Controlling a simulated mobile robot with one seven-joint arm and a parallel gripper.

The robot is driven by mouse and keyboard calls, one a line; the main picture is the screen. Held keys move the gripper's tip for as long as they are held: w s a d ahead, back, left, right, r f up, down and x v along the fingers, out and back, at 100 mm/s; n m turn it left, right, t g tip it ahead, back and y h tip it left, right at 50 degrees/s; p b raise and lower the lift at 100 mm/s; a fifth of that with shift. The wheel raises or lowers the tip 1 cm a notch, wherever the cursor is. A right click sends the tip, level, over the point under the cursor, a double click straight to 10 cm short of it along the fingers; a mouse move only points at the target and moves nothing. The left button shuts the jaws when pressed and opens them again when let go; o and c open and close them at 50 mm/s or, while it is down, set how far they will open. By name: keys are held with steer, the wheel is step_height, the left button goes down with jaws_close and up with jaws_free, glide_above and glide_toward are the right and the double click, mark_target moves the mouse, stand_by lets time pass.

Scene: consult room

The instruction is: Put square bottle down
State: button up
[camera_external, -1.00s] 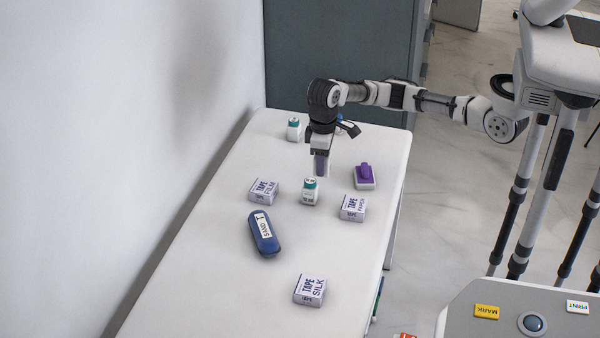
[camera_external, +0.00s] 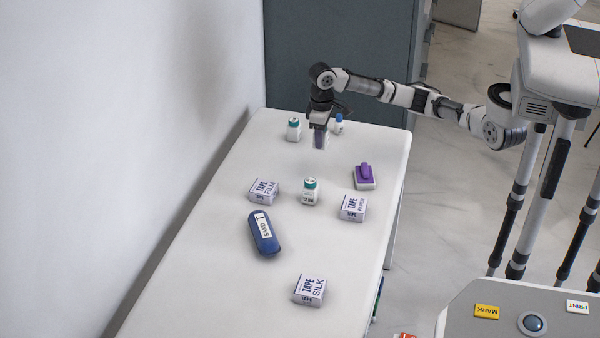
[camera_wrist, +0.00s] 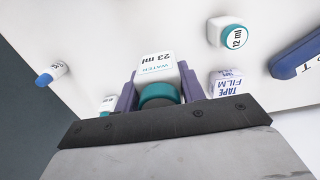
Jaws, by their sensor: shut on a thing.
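My gripper (camera_external: 320,143) is over the far part of the white table, pointing down. In the wrist view its purple fingers (camera_wrist: 158,92) are shut on a square bottle (camera_wrist: 154,68), white with a teal cap and a label reading 23 ml. The cap faces the wrist camera. In the external view the fingers mostly hide this bottle. I cannot tell whether its base touches the table (camera_external: 215,225).
Near the gripper stand a teal-capped bottle (camera_external: 293,130) to the left and a blue-capped bottle (camera_external: 338,125) to the right. Another teal-capped bottle (camera_external: 310,192), tape boxes (camera_external: 263,191), a purple-topped item (camera_external: 365,177) and a blue case (camera_external: 264,232) lie nearer. Table between is clear.

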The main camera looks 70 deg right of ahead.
step_height(320, 180, down, 12)
steer(key=shift+r+p, duration=0.15)
steer(key=shift+p, duration=0.45)
steer(key=o, duration=1)
steer(key=shift+c, duration=0.2)
step_height(320, 180, up, 12)
steer(key=shift+r+b, duration=0.1)
steer(key=shift+b, duration=0.75)
